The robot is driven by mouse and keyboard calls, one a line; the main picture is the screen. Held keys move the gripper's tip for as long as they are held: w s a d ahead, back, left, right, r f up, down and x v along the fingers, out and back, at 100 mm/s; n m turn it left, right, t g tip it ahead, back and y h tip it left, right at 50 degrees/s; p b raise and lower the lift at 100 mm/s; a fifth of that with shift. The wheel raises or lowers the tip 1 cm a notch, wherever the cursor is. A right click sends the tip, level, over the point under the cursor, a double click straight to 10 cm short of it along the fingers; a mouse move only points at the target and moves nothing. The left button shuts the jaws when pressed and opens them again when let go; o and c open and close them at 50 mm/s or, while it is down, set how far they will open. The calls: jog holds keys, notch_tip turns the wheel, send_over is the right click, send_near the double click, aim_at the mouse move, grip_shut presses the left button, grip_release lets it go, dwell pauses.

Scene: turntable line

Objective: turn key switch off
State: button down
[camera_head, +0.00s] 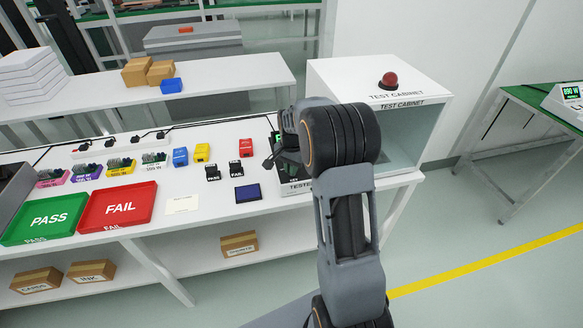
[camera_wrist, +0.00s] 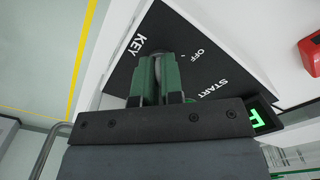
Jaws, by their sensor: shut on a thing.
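The tester (camera_head: 296,187) is a black-topped box on the white bench, mostly hidden behind my arm in the head view. Its black panel (camera_wrist: 195,40) fills the upper part of the wrist view, with white lettering KEY, OFF and START. My gripper (camera_wrist: 159,66) has its green fingers at the key switch, between KEY and OFF. The fingers are shut on the key (camera_wrist: 158,82), of which only a grey sliver shows between them. The key's exact angle is hidden. In the head view my gripper (camera_head: 277,155) is over the tester.
The open test cabinet (camera_head: 430,98) with a red button (camera_head: 388,80) stands right of my arm. A green PASS tray (camera_head: 45,217), red FAIL tray (camera_head: 118,207), stamps and small coloured boxes lie left. A red box (camera_wrist: 311,52) is near the panel.

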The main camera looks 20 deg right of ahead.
jog(key=shift+n, duration=0.3)
jog(key=n, duration=0.8)
jog(key=shift+d+n, duration=0.1)
jog(key=shift+n, duration=0.2)
jog(key=n, duration=0.4)
jog(key=shift+d+n, duration=0.1)
jog(key=shift+n, duration=2.4)
jog(key=c, duration=1.3)
grip_release()
jog(key=shift+o, duration=0.2)
notch_tip(320, 180, up, 14)
